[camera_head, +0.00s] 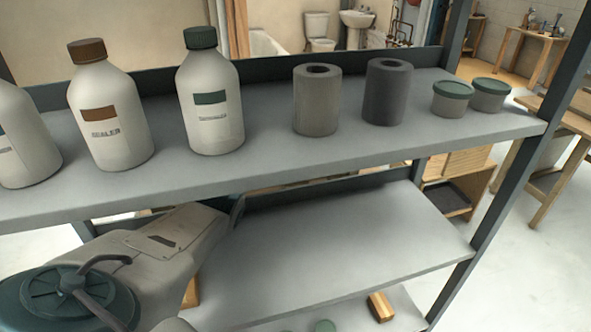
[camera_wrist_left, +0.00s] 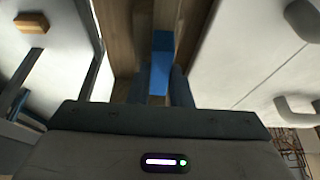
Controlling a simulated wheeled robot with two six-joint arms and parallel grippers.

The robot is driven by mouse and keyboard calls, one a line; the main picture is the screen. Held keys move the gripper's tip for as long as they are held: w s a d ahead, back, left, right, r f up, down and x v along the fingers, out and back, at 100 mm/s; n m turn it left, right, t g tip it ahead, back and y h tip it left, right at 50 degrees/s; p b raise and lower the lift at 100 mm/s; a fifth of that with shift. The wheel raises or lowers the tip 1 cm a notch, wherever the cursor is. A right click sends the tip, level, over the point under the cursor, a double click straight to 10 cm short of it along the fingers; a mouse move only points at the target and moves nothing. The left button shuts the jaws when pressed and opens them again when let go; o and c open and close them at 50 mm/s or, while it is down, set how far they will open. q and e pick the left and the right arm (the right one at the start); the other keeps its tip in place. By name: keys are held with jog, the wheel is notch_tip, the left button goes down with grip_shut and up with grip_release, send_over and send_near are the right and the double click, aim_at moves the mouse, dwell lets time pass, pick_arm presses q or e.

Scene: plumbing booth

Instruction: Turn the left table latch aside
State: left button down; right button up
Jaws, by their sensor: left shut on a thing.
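In the left wrist view my left gripper (camera_wrist_left: 161,84) is shut on a blue bar (camera_wrist_left: 161,58). The bar looks like the table latch, and it stands between the two dark fingers. It lies against a brown wooden strip (camera_wrist_left: 128,40). The fingers hide its lower end. The head view does not show the latch or the gripper's fingers clearly. My right gripper is in neither view.
A grey shelf (camera_head: 270,160) crosses the head view with white bottles (camera_head: 110,115), two grey cylinders (camera_head: 317,102) and two green-lidded tubs (camera_head: 451,100). A lower shelf (camera_head: 350,245) is mostly bare. Pale panels with grey handles (camera_wrist_left: 295,108) flank the strip at right.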

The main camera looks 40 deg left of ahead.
pick_arm(q)
jog(key=c, duration=1.3)
grip_release()
jog(key=shift+b+v, duration=0.7)
jog(key=shift+v, duration=4.65)
